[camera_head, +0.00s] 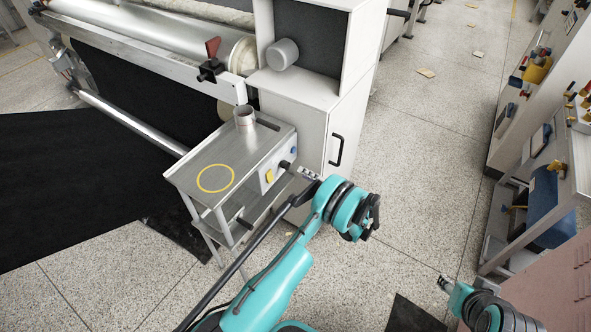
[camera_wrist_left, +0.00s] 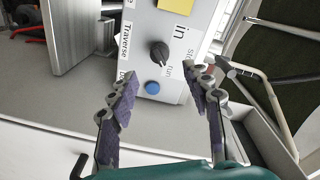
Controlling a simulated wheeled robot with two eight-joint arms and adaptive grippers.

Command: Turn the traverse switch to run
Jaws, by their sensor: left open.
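The traverse switch is a black rotary knob (camera_wrist_left: 160,52) on a light grey panel (camera_wrist_left: 132,52) in the left wrist view. Labels reading "Traverse", "run" and partly visible "st…" surround it. Its grip lies at a slant; I cannot tell which label it points to. A blue button (camera_wrist_left: 152,87) is beside it. My left gripper (camera_wrist_left: 160,82) is open and empty, its fingers apart on either side of the panel's near end, short of the knob. In the head view my left gripper (camera_head: 309,175) is close to the panel front. My right gripper (camera_head: 443,283) is low at right, far from the panel.
The panel sits on the front of a metal stand (camera_head: 225,160) with a yellow ring and a metal cup (camera_head: 244,117). A white cabinet (camera_head: 310,125) with a black handle stands close behind. A cluttered workbench (camera_head: 540,150) is at right. The floor between is mostly clear.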

